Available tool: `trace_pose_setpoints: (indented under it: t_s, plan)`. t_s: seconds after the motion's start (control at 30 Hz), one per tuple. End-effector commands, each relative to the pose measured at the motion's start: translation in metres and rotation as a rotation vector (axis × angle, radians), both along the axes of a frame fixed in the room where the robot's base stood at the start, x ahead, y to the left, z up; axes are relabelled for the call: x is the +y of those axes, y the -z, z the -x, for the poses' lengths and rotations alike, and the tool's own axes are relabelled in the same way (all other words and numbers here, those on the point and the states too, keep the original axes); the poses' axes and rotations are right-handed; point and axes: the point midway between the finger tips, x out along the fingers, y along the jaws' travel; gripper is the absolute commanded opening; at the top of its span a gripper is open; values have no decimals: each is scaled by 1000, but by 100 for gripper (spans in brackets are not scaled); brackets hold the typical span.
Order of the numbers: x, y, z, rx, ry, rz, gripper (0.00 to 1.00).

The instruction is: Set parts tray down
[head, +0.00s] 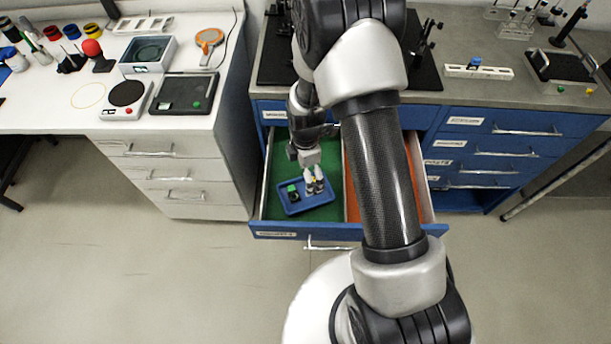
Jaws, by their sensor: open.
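The parts tray (322,201) is a small blue tray lying in the green-lined left compartment of an open drawer (274,235). A small dark item with a green top (293,191) sits in the tray's left part. My gripper (316,188) is open and points down at the tray's right part. I cannot tell whether its fingers touch the tray. The fingers hide some of the tray's far right side.
The drawer's right compartment (356,207) is lined orange-red and partly hidden by my arm. The drawer walls stand close around my gripper. A white bench (50,122) with instruments is at the left. A grey counter (470,105) stands behind the drawer.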

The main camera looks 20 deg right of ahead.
Motion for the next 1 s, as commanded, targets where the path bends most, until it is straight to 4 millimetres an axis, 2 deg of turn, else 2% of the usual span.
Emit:
trace_pose_setpoints:
  t_s: [0.13, 0.23, 0.37, 0.4, 0.47, 0.6, 0.7, 0.83, 1.0]
  plan:
    - [0, -18, -1, -7, 21, 0, 100]
    - [0, -48, -3, -33, 99, -2, 100]
    - [0, -114, 2, -86, 290, -13, 100]
    - [-1, -136, 6, -104, 362, -20, 100]
    - [-1, -168, 17, -127, 468, -31, 100]
    - [-1, -232, 48, -182, 717, -68, 100]
    - [-1, -270, 76, -217, 894, -105, 100]
    - [-1, -309, 118, -260, 1121, -164, 100]
    - [-1, -337, 171, -296, 1391, -251, 100]
